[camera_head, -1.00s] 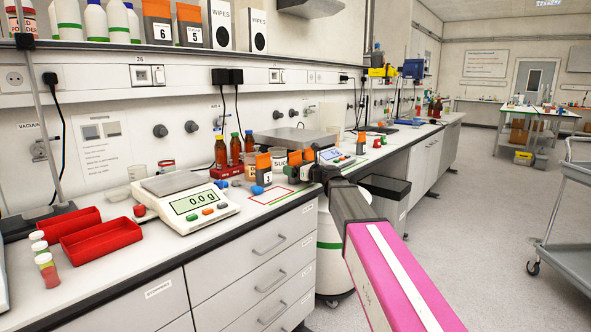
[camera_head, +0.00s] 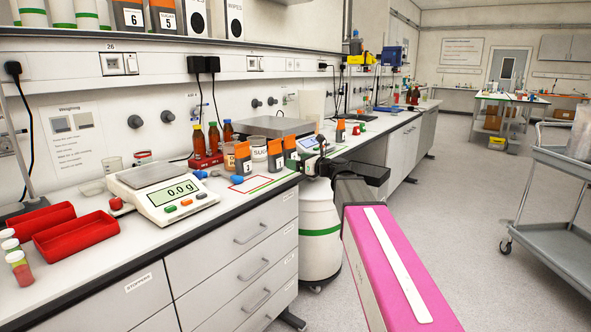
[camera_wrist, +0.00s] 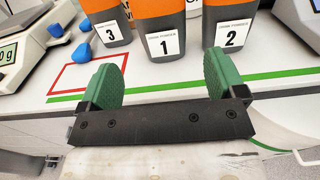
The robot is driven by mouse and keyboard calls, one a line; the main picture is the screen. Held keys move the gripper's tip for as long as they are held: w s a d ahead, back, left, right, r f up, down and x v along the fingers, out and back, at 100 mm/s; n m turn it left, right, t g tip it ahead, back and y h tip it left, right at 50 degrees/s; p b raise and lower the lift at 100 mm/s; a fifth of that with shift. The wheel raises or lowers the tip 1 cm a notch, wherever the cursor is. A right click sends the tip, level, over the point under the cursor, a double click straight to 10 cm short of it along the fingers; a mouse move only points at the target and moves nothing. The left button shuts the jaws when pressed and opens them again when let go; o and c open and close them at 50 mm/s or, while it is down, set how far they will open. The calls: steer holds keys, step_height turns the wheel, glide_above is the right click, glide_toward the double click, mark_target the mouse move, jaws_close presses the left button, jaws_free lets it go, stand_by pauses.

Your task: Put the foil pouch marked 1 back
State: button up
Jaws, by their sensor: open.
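The foil pouch marked 1 (camera_wrist: 165,42), dark grey with an orange top, stands upright on the bench between pouch 3 (camera_wrist: 109,30) on its left and pouch 2 (camera_wrist: 231,30) on its right. In the head view it stands in the row with an orange top (camera_head: 275,158). My gripper (camera_wrist: 163,72) is open and empty, its green fingers apart, on the near side of pouch 1. The fingers are not around it. A red outlined rectangle (camera_wrist: 64,92) on the bench lies to the left, empty in its visible part.
A balance (camera_head: 165,190) reading 0.0 g stands left of the red outline. Blue lumps (camera_wrist: 82,53) lie near pouch 3. Brown bottles (camera_head: 213,140) stand behind. Pouches 6 (camera_head: 130,17) and 5 (camera_head: 167,18) stand on the upper shelf. A grey cart (camera_head: 560,165) is at the right.

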steer(key=s+d+f+n+g+h, duration=0.1)
steer(key=s+f+n+g+h, duration=0.2)
steer(key=f, duration=0.5)
steer(key=s+f+n+g+h, duration=0.1)
steer(key=s+f+n, duration=0.35)
steer(key=f, duration=0.35)
steer(key=s+d+f+n+g+h, duration=0.3)
steer(key=s+d+f+n+h, duration=0.2)
steer(key=s+f+n, duration=0.4)
steer(key=s+d+f+n+g+h, duration=0.4)
steer(key=s+d+f+n, duration=0.4)
steer(key=f, duration=0.6)
steer(key=shift+s+d+n+h, duration=0.2)
steer(key=shift+s+n+h, duration=0.4)
steer(key=shift+s, duration=0.5)
